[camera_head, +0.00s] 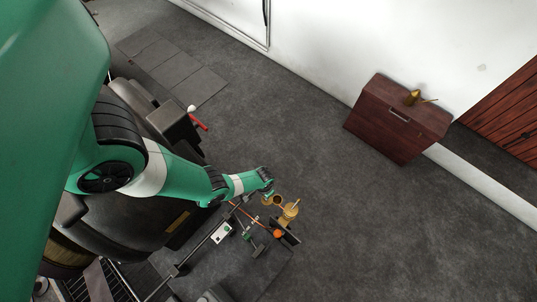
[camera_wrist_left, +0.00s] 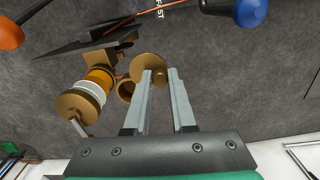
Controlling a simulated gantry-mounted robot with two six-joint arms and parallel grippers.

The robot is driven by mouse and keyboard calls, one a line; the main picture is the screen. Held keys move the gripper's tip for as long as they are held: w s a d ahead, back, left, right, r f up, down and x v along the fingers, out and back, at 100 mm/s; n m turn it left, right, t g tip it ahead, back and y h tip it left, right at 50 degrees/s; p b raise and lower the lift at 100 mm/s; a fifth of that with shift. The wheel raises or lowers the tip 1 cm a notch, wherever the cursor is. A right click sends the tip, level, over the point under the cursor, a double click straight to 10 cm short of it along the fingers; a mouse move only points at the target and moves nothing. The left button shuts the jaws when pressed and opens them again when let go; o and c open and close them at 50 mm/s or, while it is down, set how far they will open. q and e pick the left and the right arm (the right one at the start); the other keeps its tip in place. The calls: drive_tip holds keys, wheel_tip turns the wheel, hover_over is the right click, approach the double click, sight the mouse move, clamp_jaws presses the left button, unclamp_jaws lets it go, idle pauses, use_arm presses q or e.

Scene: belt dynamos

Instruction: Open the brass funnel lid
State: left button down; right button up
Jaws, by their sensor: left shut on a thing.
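The brass funnel lid (camera_wrist_left: 149,66) is a round disc at my left gripper's fingertips (camera_wrist_left: 160,72) in the left wrist view. The gripper is shut on it, with a gap between the fingers. The funnel's round mouth (camera_wrist_left: 126,90) shows uncovered just left of the fingers, with the lid beside it. A brass body with an orange band (camera_wrist_left: 98,77) and a white ring is attached left of it. In the head view, my left gripper (camera_head: 269,191) is beside the small brass assembly (camera_head: 290,211). The right gripper is not in view.
An orange knob (camera_wrist_left: 9,34) and a blue knob (camera_wrist_left: 250,12) are near the assembly. A dark red cabinet (camera_head: 390,127) is against the wall. Grey floor between is clear.

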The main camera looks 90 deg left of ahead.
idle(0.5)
use_arm(q)
drive_tip(key=c, duration=0.7)
unclamp_jaws()
drive_tip(key=shift+c, duration=0.2)
drive_tip(key=shift+r, duration=0.1)
wheel_tip(320, 180, up, 12)
drive_tip(key=p, duration=1)
drive_tip(key=shift+f+p, duration=0.25)
drive_tip(key=shift+p, duration=0.15)
